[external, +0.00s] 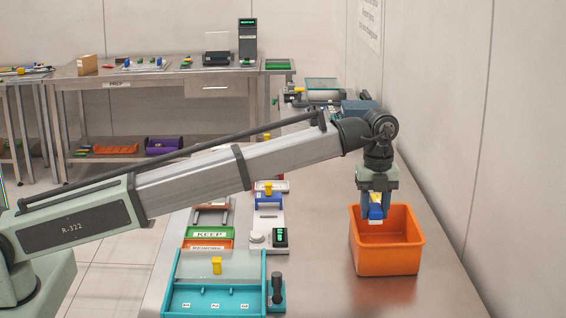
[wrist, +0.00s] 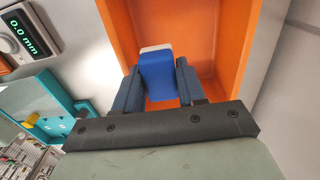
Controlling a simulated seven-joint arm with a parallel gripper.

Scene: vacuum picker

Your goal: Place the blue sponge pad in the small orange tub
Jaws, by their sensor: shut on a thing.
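My gripper (external: 376,208) is shut on the blue sponge pad (external: 375,212), which sits between its two dark blue fingers. In the wrist view the blue pad (wrist: 158,76) has a pale end and lies between the fingertips (wrist: 158,84). The orange tub (external: 387,258) stands on the steel bench, open at the top. The pad and fingertips are at the tub's mouth, with the tub's inner walls behind them. In the wrist view the orange tub (wrist: 205,25) surrounds the pad's outline. I cannot tell how far below the rim the pad reaches.
A teal tray with a clear cover (external: 215,293) stands at the front left of the bench. A gauge with a lit display (external: 280,237) and a green KEEP tray (external: 208,234) are left of the tub. The wall is close on the right. Bare bench (external: 320,280) lies between.

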